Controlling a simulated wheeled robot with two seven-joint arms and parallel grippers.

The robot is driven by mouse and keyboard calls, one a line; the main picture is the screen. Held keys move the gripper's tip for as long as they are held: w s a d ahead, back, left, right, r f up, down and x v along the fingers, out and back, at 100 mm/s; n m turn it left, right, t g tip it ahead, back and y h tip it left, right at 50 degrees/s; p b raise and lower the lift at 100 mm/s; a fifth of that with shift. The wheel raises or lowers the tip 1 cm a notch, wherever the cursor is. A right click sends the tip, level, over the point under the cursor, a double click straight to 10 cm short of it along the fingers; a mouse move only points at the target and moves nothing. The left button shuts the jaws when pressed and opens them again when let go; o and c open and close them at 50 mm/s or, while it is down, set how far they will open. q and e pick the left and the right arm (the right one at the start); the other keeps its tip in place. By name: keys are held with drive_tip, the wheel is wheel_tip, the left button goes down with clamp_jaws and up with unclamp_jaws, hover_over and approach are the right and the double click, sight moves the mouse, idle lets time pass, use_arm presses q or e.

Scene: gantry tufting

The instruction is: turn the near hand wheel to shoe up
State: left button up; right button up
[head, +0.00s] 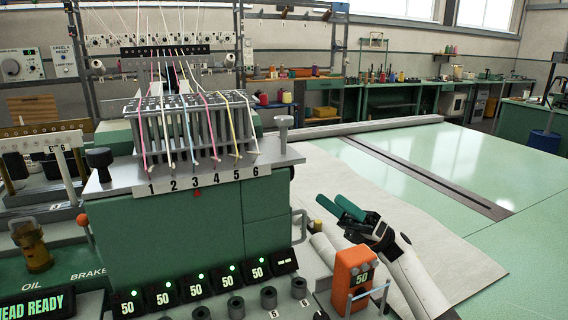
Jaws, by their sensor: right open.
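My right gripper (340,208) reaches in from the lower right, its two teal fingers pointing up and left and standing apart, with nothing between them. It is beside the right side of the green tufting head (185,235), over the pale cloth. I cannot clearly make out a hand wheel or a shoe in this view. A black knob (99,158) stands at the left end of the head's grey top plate, and a grey knob (283,123) stands at its right end. My left gripper is not in view.
Coloured yarns run down to the numbered guides on the head. An orange unit (353,268) marked 50 stands just below my right gripper. Several black displays line the head's front. A HEAD READY screen (35,303) is at lower left. The green table (440,165) at right is largely clear.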

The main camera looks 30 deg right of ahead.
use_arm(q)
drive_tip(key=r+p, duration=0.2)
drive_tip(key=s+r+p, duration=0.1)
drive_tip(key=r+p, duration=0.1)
use_arm(e)
drive_tip(key=x, duration=1.2)
drive_tip(key=shift+s, duration=0.3)
drive_tip(key=shift+r, duration=0.1)
